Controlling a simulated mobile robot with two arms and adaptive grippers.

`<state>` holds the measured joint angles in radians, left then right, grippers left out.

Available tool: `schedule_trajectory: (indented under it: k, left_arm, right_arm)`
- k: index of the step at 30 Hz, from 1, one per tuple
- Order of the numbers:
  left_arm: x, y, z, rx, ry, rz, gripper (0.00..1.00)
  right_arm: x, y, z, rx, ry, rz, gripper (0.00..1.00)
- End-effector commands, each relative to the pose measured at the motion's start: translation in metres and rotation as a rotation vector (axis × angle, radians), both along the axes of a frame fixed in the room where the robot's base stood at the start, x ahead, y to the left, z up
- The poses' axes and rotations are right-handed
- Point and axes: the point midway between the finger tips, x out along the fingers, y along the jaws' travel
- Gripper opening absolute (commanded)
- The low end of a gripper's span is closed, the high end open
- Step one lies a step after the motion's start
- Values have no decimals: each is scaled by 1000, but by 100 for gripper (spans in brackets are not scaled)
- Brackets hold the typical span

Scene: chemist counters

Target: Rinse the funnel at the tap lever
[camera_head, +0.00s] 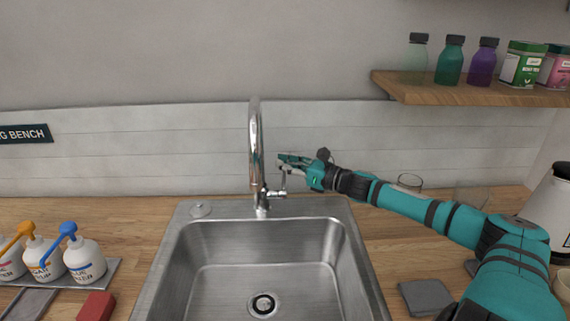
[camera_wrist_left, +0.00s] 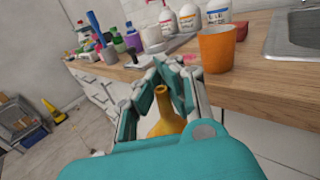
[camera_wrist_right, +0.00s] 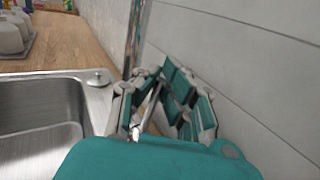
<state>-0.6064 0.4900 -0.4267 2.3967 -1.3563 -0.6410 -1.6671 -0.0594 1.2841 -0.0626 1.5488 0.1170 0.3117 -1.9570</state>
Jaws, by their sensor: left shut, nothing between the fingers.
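The chrome tap (camera_head: 256,145) stands behind the sink, with its lever (camera_head: 283,181) on its right side. My right gripper (camera_head: 285,164) is at the top of the lever, coming from the right. In the right wrist view the lever (camera_wrist_right: 151,105) shows between its spread fingers; I cannot tell whether they touch it. In the left wrist view my left gripper (camera_wrist_left: 172,66) has its fingertips together. The yellow funnel (camera_wrist_left: 166,124) appears in that view between the finger sides, stem upward; I cannot tell what supports it. The head view shows neither.
The steel sink (camera_head: 181,255) is empty. Pump bottles (camera_head: 85,262) and a red block (camera_head: 96,306) are at its left. An orange cup (camera_wrist_left: 216,50) stands near the counter edge. Glass beakers (camera_head: 410,181) are behind my right arm. A bottle shelf (camera_head: 430,90) hangs above.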

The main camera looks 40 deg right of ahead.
Motion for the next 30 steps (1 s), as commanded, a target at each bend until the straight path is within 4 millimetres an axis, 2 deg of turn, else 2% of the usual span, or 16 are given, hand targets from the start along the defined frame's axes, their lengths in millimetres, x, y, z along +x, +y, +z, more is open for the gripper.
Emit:
schedule_trajectory:
  k: [10, 18, 29, 30]
  left_arm:
    - [0, 0, -1, 0, 0, 0, 0]
    - [0, 0, -12, 0, 0, 0, 0]
    - [0, 0, -12, 0, 0, 0, 0]
    - [0, 0, -12, 0, 0, 0, 0]
  right_arm:
    - [0, 1, -1, 2, 0, 1, 0]
    - [-9, 9, -5, -65, -85, 5, 0]
    - [-11, 9, -3, -83, -98, 2, 0]
    - [-11, 9, -3, -83, -98, 2, 5]
